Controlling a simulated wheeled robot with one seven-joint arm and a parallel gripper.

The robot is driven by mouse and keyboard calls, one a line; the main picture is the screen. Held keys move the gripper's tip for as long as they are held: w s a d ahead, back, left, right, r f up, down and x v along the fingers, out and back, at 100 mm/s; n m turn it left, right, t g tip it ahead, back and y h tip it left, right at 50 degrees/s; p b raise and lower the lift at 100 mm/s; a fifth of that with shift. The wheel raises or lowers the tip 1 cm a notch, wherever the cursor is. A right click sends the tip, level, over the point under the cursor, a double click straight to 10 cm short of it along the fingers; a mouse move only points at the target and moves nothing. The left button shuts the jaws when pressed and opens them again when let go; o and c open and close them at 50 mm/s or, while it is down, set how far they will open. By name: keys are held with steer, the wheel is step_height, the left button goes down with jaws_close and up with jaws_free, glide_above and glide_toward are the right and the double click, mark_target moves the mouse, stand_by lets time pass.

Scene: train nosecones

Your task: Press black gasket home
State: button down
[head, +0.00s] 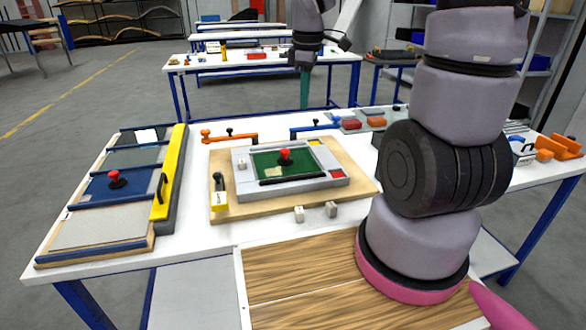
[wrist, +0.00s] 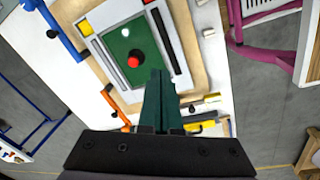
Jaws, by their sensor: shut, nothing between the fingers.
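A grey frame (head: 240,185) with a green panel (head: 266,163) lies on a wooden board (head: 222,213) on the white table. A black strip (head: 300,178) runs along the panel's near edge, and a thinner dark strip runs along its far edge. I cannot tell for certain which is the gasket or how deep it sits. Both strips show in the wrist view, one (wrist: 161,28) at the panel's right side. A red knob (head: 285,155) stands on the panel. My gripper (head: 305,104) has green fingers, shut and empty, pointing down. In the wrist view they (wrist: 158,74) overlap the frame.
Orange (head: 230,138) and blue (head: 316,128) clamps are behind. Two small pale blocks (head: 299,214) sit in front. A rack of panels with a yellow bar (head: 170,180) fills the table's left.

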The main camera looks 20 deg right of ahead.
mark_target(293, 177)
step_height(293, 177, down, 8)
steer(key=w+a+n+g, duration=0.1)
steer(key=w+a+n, duration=0.1)
steer(key=n, duration=0.3)
steer(key=shift+a+r+n+g, duration=0.2)
steer(key=shift+r+n+g, duration=0.05)
steer(key=shift+n+g, duration=0.05)
step_height(293, 177, down, 14)
stand_by(0.4)
